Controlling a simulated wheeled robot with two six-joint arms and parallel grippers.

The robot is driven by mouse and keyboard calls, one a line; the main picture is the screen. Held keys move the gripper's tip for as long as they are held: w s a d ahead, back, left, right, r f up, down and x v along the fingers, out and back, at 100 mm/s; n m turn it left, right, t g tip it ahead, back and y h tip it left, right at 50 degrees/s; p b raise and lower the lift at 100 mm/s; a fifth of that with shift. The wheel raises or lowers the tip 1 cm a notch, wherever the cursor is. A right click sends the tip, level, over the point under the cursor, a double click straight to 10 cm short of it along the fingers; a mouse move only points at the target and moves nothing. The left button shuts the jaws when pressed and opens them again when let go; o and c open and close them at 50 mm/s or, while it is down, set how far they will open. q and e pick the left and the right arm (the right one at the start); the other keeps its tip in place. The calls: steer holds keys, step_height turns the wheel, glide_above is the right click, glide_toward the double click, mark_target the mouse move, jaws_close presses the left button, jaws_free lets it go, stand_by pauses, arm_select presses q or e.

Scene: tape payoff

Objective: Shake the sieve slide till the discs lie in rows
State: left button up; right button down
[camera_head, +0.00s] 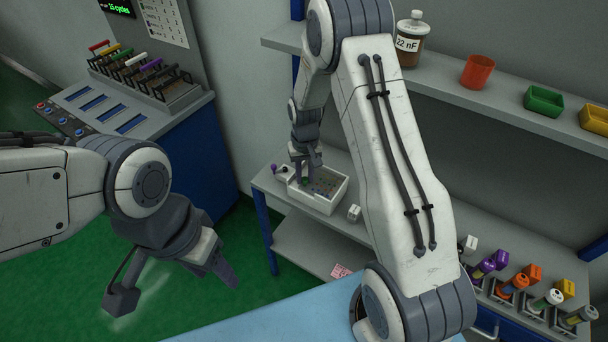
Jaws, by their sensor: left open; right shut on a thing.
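The sieve slide (323,201) looks like a white open box with small coloured discs in it, on the grey bench behind my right arm. The discs (326,184) are too small to tell whether they lie in rows. My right gripper (302,176) reaches down to the left end of the box. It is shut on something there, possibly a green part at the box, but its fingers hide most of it. My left gripper (180,293) is open and empty, over the green floor at the lower left, well apart from the bench.
A purple-knobbed part (274,169) sits left of the box and a small white block (354,212) to its right. A shelf above holds a jar labelled 22 nF (410,40) and coloured bins. Several coloured tubes (515,285) stand at right. A blue-sided console (185,150) stands at left.

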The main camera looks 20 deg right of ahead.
mark_target(315, 190)
steer(key=shift+s, duration=0.15)
stand_by(0.7)
steer(key=shift+s+d, duration=0.1)
steer(key=shift+s, duration=0.2)
steer(key=shift+s+d, duration=0.8)
steer(key=shift+s, duration=0.05)
steer(key=c, duration=0.8)
jaws_free()
steer(key=shift+o, duration=0.6)
steer(key=shift+d, duration=0.15)
steer(key=shift+w+a, duration=0.15)
steer(key=shift+a, duration=0.1)
steer(key=shift+r, duration=0.3)
arm_select(q)
steer(key=shift+s+f+b, duration=0.55)
steer(key=shift+f+b, duration=0.2)
steer(key=shift+b, duration=0.05)
arm_select(e)
step_height(315, 190, up, 10)
